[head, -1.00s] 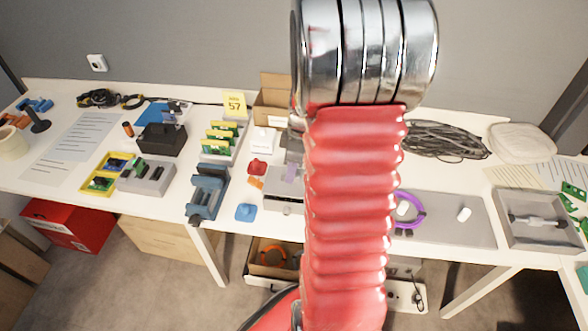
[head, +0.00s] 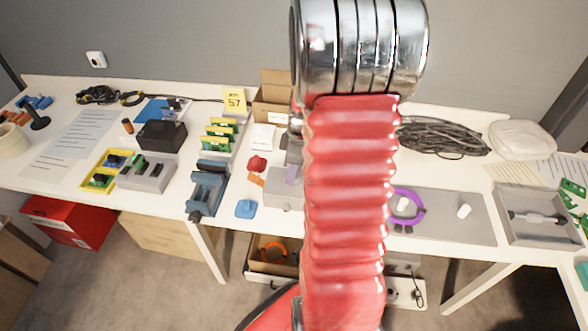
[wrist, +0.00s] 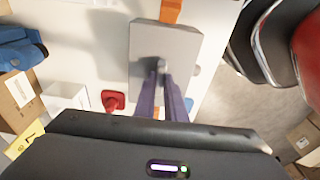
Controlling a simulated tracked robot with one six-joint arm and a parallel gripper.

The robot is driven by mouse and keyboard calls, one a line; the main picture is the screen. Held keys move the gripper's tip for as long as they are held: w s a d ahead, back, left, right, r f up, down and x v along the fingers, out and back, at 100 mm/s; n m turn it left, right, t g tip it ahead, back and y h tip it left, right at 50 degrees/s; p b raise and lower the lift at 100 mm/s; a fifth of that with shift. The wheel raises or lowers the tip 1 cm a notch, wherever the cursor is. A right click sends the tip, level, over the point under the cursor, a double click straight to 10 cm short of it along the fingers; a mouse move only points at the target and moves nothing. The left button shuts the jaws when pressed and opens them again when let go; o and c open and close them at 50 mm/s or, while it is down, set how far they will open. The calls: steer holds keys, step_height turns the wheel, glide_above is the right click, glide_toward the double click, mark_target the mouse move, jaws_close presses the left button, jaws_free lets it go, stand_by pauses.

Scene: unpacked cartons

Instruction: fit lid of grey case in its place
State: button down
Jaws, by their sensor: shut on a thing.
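The lid (wrist: 145,40) is a flat grey slab with a small knob in its middle. In the wrist view my gripper (wrist: 162,76) has its purple fingers shut on that knob. In the head view the lid (head: 279,196) shows over the front middle of the table, partly hidden by my red arm. Its height above the table is hard to tell. The open grey case (head: 507,232) stands at the right end of the table, with a silver instrument lying in it. The case is well to the right of my gripper (head: 292,172).
A red piece (head: 257,163), an orange piece (head: 255,180) and a blue piece (head: 246,208) lie left of the lid. A grey mat (head: 465,203) with a purple ring (head: 417,215) lies between arm and case. A cable coil (head: 445,138) lies behind it.

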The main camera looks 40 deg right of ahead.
steer(key=shift+f, duration=0.15)
steer(key=c, duration=1.7)
jaws_free()
steer(key=shift+c, duration=0.2)
step_height(320, 180, up, 14)
steer(key=s+d, duration=0.1)
steer(key=shift+s+d+f, duration=0.15)
steer(key=shift+s+f, duration=0.05)
steer(key=shift+s, duration=0.1)
